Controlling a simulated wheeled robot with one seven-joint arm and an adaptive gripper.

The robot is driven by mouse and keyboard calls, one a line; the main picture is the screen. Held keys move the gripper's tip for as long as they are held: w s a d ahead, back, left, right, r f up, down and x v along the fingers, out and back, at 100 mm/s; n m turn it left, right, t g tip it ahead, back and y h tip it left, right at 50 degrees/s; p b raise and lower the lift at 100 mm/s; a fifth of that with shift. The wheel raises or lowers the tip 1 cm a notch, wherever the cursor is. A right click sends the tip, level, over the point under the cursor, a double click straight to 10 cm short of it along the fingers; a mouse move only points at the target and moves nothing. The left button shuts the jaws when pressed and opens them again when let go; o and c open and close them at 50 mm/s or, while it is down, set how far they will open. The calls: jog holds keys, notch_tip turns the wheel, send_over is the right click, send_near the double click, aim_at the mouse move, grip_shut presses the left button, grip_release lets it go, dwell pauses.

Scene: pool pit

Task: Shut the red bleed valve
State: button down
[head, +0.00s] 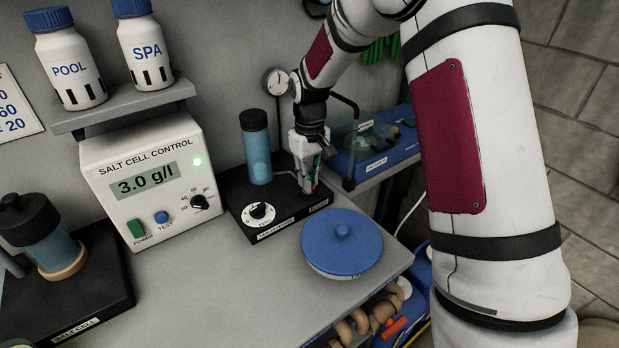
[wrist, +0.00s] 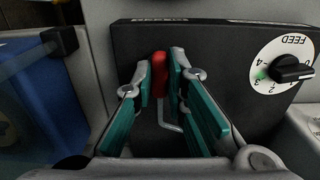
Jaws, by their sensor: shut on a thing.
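The red bleed valve handle (wrist: 158,74) shows in the wrist view between the fingertips, against the front of a black unit (wrist: 215,85). My gripper (wrist: 160,88) is shut on the red handle, with one teal-padded finger on each side. A thin metal rod runs below the handle toward my palm. In the head view my gripper (head: 309,184) is at the right end of the black unit (head: 268,192), by its bleed label. There the handle is mostly hidden by the fingers. The handle's turn angle is hard to tell.
On the black unit stand a blue cylinder (head: 256,150) and a feed dial (head: 259,214). A blue round lid (head: 342,241) lies close in front. A blue case (head: 378,150) stands to the right. The salt cell control box (head: 148,180) is to the left.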

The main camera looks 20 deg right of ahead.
dwell(0.3)
jog(key=c, duration=1.6)
grip_release()
notch_tip(320, 180, up, 12)
